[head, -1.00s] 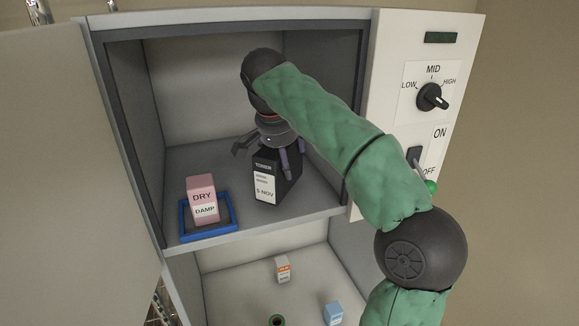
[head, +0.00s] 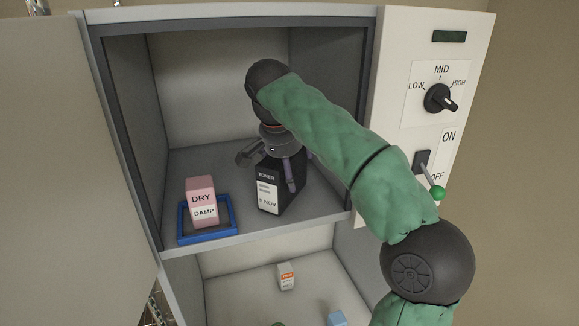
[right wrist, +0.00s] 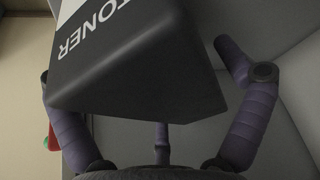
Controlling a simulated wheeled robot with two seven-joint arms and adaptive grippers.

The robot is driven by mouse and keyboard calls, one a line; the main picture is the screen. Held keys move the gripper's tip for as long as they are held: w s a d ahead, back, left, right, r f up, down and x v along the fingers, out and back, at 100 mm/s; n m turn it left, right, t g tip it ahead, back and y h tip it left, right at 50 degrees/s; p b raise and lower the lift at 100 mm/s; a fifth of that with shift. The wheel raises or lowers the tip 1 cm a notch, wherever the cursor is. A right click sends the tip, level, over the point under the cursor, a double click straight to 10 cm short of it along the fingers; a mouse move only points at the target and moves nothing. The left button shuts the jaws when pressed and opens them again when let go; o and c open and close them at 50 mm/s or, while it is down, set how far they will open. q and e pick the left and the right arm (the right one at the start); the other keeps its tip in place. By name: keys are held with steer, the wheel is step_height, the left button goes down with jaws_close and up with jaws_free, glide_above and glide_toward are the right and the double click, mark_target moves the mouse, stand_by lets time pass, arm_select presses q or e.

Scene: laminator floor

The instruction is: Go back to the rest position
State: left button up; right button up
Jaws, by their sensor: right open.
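My right gripper (head: 268,165) is open inside the upper compartment of the cabinet, just over and around the top of a black toner box. The toner box (head: 268,196) stands upright on the compartment floor, with a white label reading 5 NOV. In the right wrist view the toner box (right wrist: 140,75) sits between the spread fingers (right wrist: 155,95), with gaps on both sides. My right arm reaches in from the lower right and crosses the compartment's right edge. My left gripper is not in view.
A pink block (head: 201,195) marked DRY and DAMP stands in a blue tray (head: 182,238) to the left. The lower compartment holds a small white-orange box (head: 286,278) and a blue box (head: 336,318). A panel at right has a knob (head: 440,98) and a green-tipped ON/OFF lever (head: 437,192).

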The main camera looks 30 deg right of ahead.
steer(key=shift+d, duration=0.1)
steer(key=shift+r+p, duration=2.7)
steer(key=shift+r, duration=0.1)
steer(key=shift+d+r, duration=0.1)
steer(key=shift+r, duration=0.05)
